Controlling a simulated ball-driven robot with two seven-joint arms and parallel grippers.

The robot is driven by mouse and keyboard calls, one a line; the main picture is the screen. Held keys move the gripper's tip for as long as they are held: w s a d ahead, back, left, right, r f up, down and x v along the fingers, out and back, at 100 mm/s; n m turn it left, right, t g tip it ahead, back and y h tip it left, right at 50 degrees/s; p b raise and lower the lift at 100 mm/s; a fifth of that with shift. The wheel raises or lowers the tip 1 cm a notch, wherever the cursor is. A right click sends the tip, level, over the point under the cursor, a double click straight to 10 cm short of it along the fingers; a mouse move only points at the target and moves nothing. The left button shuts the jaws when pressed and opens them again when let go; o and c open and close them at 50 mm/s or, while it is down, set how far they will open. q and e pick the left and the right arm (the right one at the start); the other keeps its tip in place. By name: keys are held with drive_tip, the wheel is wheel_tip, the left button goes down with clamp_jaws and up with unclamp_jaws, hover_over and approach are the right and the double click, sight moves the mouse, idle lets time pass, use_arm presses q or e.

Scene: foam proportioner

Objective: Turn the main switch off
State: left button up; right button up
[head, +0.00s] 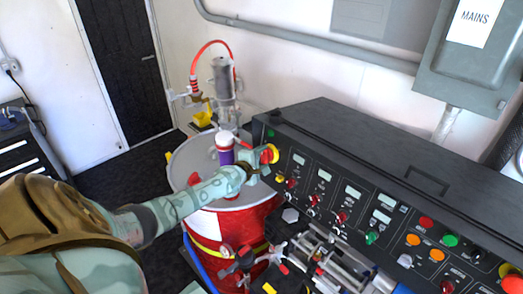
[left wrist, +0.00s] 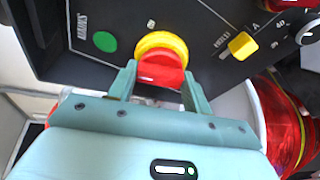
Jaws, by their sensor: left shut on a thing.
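The main switch is a red knob on a yellow ring (head: 270,153) at the left end of the black control panel. It also shows at the top centre of the left wrist view (left wrist: 161,60). My left gripper (head: 259,165) reaches it from the left. In the left wrist view its two fingers (left wrist: 158,84) stand on either side of the red knob and are shut on it. The fingers hide part of the knob's sides, and I cannot read its position. My right gripper is not in view.
A green lamp (left wrist: 105,42) sits left of the switch, and a yellow selector (left wrist: 242,46) sits right of it. A red drum (head: 228,228) with pipework on its lid stands beside the panel. A grey mains box (head: 470,62) hangs on the wall.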

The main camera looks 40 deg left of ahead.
sight(263, 156)
use_arm(q)
drive_tip(key=n+p, duration=0.2)
drive_tip(key=n, duration=0.1)
drive_tip(key=shift+r+g+h+p, duration=0.1)
drive_tip(key=shift+g+h+p, duration=0.2)
drive_tip(key=shift+g, duration=0.1)
drive_tip(key=shift+n+h+p, duration=0.3)
drive_tip(key=shift+n+p, duration=0.4)
drive_tip(key=shift+n, duration=0.4)
drive_tip(key=o, duration=1)
drive_tip(key=p+v, duration=0.3)
drive_tip(key=v, duration=0.2)
drive_tip(key=shift+a+r, duration=0.1)
drive_tip(key=shift+r, duration=0.1)
drive_tip(key=v, duration=1.1)
drive_tip(key=shift+s, duration=0.1)
